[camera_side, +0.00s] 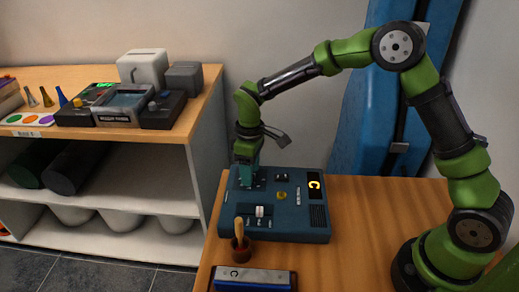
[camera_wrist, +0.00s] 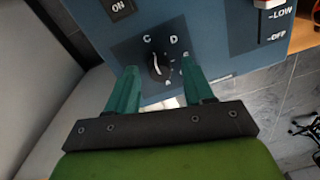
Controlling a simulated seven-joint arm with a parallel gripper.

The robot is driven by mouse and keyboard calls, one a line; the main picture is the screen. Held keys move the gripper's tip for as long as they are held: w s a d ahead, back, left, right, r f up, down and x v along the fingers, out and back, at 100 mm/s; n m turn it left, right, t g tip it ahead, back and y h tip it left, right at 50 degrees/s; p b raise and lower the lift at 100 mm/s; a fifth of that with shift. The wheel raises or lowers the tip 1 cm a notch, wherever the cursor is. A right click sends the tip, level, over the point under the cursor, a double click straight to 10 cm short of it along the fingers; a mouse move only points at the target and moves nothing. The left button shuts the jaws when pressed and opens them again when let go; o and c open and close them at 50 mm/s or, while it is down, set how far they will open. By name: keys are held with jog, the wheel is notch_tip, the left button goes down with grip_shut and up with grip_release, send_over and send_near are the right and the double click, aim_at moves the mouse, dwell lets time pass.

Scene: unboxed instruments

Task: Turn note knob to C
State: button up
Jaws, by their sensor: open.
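The note knob (camera_wrist: 160,68) is dark with a white pointer line, on a dark dial plate of the blue-grey instrument (camera_wrist: 212,22). Letters C and D show above it, with more letters down its right side. The pointer appears to lean up toward C. In the side view the instrument (camera_side: 285,225) lies on the wooden table, and its display (camera_side: 314,186) shows a yellow C. My gripper (camera_wrist: 161,82) is open, its green fingers either side of the knob; contact cannot be told. In the side view my gripper (camera_side: 247,178) is over the instrument's back left and hides the knob.
A small brown pot (camera_side: 240,250) with a wooden stick stands at the instrument's front left. A blue and silver box (camera_side: 253,280) marked C lies at the table's front. A white slider (camera_side: 260,211) and yellow button (camera_side: 281,195) are on the panel.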

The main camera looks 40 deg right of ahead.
aim_at(257, 181)
notch_tip(257, 181, up, 17)
jog(key=shift+w+d, duration=0.2)
jog(key=shift+d, duration=0.05)
jog(key=shift+f, duration=0.1)
dwell(0.3)
jog(key=s+d+m+t, duration=0.2)
jog(key=s+m, duration=0.1)
jog(key=s, duration=0.4)
jog(key=s+d+r+m+t+y, duration=0.1)
jog(key=s+d+m+t, duration=0.2)
jog(key=s, duration=0.5)
jog(key=s+d+r+m+t, duration=0.1)
jog(key=s+m, duration=0.3)
jog(key=s, duration=0.4)
jog(key=shift+d+r+m+t+y, duration=0.25)
jog(key=shift+d+m+t+y, duration=0.05)
jog(key=shift+d+t, duration=0.45)
